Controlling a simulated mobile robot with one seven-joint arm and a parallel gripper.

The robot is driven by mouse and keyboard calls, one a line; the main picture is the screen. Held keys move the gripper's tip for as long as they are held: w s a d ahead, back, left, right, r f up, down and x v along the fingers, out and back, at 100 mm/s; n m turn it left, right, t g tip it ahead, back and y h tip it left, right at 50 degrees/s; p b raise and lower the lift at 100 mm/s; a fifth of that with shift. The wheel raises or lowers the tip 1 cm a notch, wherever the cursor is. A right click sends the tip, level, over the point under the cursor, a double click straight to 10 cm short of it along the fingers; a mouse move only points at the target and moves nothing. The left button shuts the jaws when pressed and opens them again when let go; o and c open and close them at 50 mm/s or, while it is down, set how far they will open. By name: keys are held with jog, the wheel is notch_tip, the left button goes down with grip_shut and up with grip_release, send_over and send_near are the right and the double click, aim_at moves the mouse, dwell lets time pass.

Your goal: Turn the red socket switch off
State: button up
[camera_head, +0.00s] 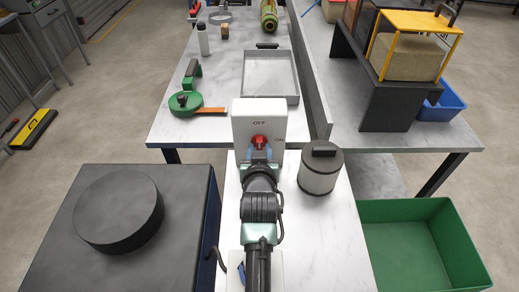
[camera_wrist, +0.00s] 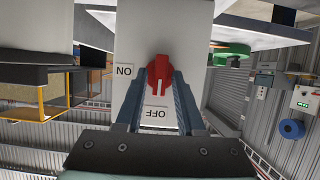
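The red switch (camera_head: 259,141) is a rotary knob on an upright white socket box (camera_head: 245,112). In the head view OFF is printed above the knob and ON to its right. The wrist view is upside down: the red knob (camera_wrist: 160,70) has OFF below it and ON to its left. A pale mark on the knob lies on the side toward OFF. My gripper (camera_wrist: 158,78) is open, its fingers on either side of the knob. The right finger is close to the knob; a gap shows on the left. Contact cannot be told.
A grey canister with a black lid (camera_head: 320,170) stands close right of my gripper. A black disc (camera_head: 118,210) lies on a dark block at left. A green bin (camera_head: 420,245) is at right. Behind the box are a grey tray (camera_head: 271,76) and a green tape reel (camera_head: 186,102).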

jog(key=shift+o, duration=0.6)
jog(key=v, duration=0.7)
jog(key=shift+s, duration=0.25)
jog(key=shift+r, duration=0.2)
